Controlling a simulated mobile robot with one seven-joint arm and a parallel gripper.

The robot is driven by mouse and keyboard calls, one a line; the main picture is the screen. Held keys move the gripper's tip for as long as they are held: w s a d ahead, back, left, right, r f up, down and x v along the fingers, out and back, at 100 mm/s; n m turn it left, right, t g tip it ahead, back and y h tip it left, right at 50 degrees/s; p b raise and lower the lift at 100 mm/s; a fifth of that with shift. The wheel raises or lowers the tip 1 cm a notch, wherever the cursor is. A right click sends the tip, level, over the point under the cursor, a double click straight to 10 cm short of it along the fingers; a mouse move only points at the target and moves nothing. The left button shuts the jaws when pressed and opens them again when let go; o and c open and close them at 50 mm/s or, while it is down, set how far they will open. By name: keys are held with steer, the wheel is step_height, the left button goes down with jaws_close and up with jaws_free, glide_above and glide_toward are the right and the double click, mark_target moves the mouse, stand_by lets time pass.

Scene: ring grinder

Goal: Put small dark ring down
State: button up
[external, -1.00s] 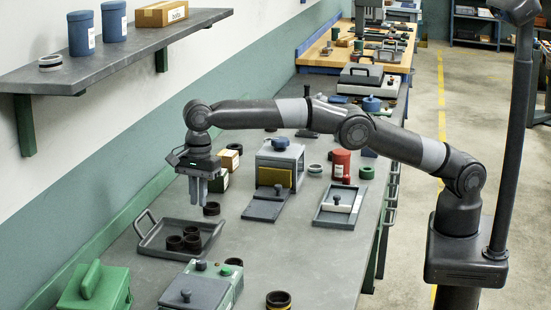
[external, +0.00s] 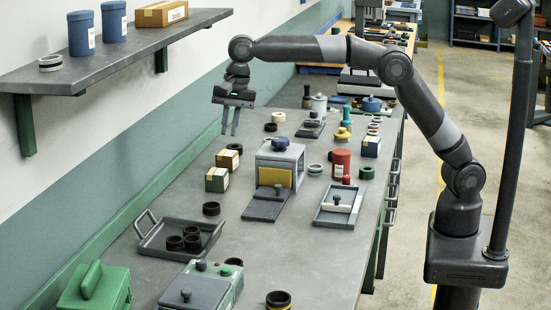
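A small dark ring (external: 211,208) lies flat on the grey bench (external: 285,240), just beyond the tray (external: 150,243). Several dark rings (external: 175,243) sit close together in the tray.
A grey box with a yellow panel (external: 276,177) stands mid-bench. Small cartons (external: 217,180), a red canister (external: 341,164) and a flat tray with a white bar (external: 338,207) stand around it. A wall shelf (external: 110,55) hangs at the left. Bench space right of the handled tray is clear.

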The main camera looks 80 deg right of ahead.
steer(key=s+d+r+n+t, duration=0.1)
steer(key=s+d+r+n, duration=0.25)
steer(key=s+d, duration=0.6)
steer(key=s+d+r+n+t, duration=0.15)
steer(key=s+d+n, duration=0.25)
steer(key=s+d, duration=0.55)
steer(key=s+d+f+n, duration=0.2)
steer(key=s+f, duration=0.1)
steer(key=s, duration=0.4)
steer(key=s+d+f+n+t+h, duration=0.1)
steer(key=s+d+f+n, duration=0.1)
steer(key=s, duration=0.5)
steer(key=s+d+f+n, duration=0.1)
steer(key=s+f+n, duration=0.2)
steer(key=s+f, duration=0.3)
steer(key=shift+s+d+h, duration=0.3)
steer(key=shift+s+d, duration=0.1)
steer(key=shift+s, duration=0.35)
steer(key=shift+r+t, duration=0.1)
steer(key=shift+t, duration=0.15)
stand_by(3.1)
